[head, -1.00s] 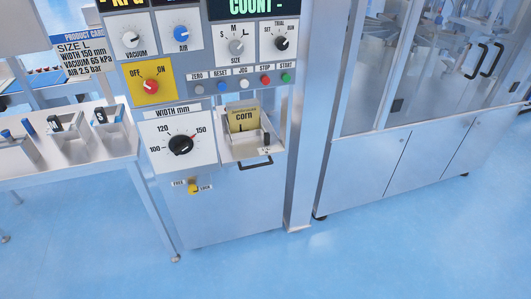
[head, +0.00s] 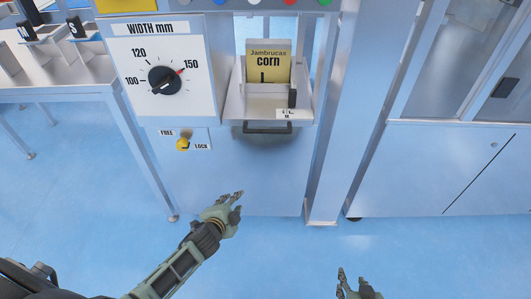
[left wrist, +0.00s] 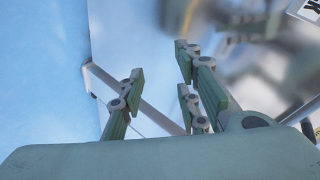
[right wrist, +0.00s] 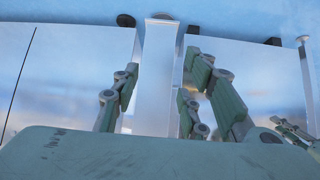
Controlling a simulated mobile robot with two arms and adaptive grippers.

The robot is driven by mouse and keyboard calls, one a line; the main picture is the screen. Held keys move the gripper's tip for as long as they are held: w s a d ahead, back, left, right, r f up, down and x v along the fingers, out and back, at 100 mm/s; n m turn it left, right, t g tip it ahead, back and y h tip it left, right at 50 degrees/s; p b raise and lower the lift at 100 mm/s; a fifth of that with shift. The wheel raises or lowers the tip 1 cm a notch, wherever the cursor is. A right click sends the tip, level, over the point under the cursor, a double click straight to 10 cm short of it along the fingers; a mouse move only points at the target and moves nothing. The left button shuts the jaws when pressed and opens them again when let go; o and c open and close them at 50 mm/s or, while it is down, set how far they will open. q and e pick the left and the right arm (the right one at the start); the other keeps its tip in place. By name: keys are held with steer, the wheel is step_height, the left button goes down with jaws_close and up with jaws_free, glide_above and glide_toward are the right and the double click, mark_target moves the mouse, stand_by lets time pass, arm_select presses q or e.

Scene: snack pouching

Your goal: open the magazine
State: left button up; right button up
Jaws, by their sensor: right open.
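The magazine (head: 240,108) is a metal tray on the machine front in the head view. A yellow "Jambrucas corn" pouch (head: 268,60) stands upright in it. A dark bar handle (head: 267,128) sits on its front edge. A yellow knob (head: 183,144) sits between the FREE and LOCK labels. My left gripper (head: 233,201) is empty, below the handle and apart from it; its fingers are spread in the left wrist view (left wrist: 155,85). My right gripper (head: 353,277) is open and empty at the bottom edge, lower right of the magazine; its spread fingers show in the right wrist view (right wrist: 160,80).
A width dial (head: 164,80) is on the panel left of the magazine. A metal post (head: 350,120) stands right of it, and a glazed cabinet (head: 440,160) lies beyond. A steel table (head: 60,95) is at the left. The blue floor in front is clear.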

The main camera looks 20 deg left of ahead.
arm_select(q)
steer(key=w+d+r+m+t+b, duration=0.2)
steer(key=w+r+m+t+b, duration=0.1)
steer(key=w+r+b, duration=0.3)
steer(key=m+t+h+b, duration=0.3)
steer(key=m+t+b, duration=0.2)
steer(key=b, duration=0.4)
glide_toward(266, 131)
steer(key=x, duration=0.9)
steer(key=shift+w+a+f, duration=0.15)
steer(key=shift+w+f, duration=0.15)
steer(key=shift+w, duration=0.5)
arm_select(e)
steer(key=w+a+r+t+y, duration=0.1)
steer(key=r+t, duration=0.3)
steer(key=r, duration=0.6)
steer(key=w+a+r+t+y, duration=0.1)
steer(key=w+r+t, duration=0.3)
steer(key=r, duration=0.6)
steer(key=shift+a+r, duration=0.15)
steer(key=shift+r, duration=0.1)
arm_select(q)
steer(key=shift+r, duration=0.1)
steer(key=shift+c, duration=0.3)
arm_select(e)
steer(key=shift+w, duration=0.1)
arm_select(q)
jaws_close()
